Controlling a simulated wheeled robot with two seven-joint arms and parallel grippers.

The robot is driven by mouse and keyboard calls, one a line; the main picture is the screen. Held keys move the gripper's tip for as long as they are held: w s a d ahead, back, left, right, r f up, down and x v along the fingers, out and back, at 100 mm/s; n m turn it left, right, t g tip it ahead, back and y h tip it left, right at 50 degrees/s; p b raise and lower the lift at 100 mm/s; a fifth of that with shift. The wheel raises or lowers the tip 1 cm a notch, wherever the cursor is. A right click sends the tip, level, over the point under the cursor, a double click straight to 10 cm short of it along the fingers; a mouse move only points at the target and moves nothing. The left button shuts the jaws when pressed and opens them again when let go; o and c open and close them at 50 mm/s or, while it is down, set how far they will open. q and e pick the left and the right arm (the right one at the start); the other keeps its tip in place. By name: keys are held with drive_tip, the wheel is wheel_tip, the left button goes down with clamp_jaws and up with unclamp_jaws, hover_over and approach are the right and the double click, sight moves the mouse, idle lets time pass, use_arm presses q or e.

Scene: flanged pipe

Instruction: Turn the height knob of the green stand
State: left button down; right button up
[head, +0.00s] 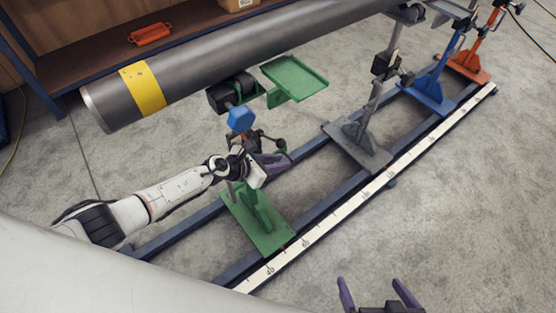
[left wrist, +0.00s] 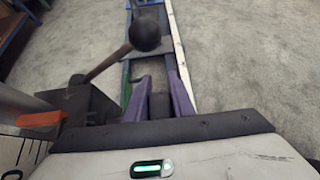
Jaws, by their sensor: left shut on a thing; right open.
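The green stand (head: 262,236) has its base plate on the blue rails, below the near end of the grey pipe (head: 230,62). My left gripper (head: 275,163) is at the stand's post, its purple fingers partly hidden by dark knobs and levers. In the left wrist view the fingers close on a dark part (left wrist: 158,106), apparently the height knob, mostly hidden. A black ball on a rod (left wrist: 145,34) rises beside the fingers there. A blue knob (head: 240,118) sits higher on the stand. My right gripper (head: 380,298) is open and empty at the bottom edge.
Grey (head: 358,146), blue (head: 428,96) and orange (head: 467,68) stands are farther along the rails. A white scale strip (head: 350,205) runs along the right rail. A green tray (head: 296,78) juts out beside the pipe. The floor at right is clear.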

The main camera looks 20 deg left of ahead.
use_arm(q)
drive_tip(key=c, duration=1.5)
unclamp_jaws()
drive_tip(key=p+v, duration=0.5)
drive_tip(key=v, duration=0.4)
drive_tip(key=shift+s+a+r, duration=0.15)
drive_tip(key=shift+a+r, duration=0.05)
drive_tip(key=shift+s+a+r, duration=0.15)
drive_tip(key=shift+s+a, duration=0.05)
drive_tip(key=shift+s, duration=0.05)
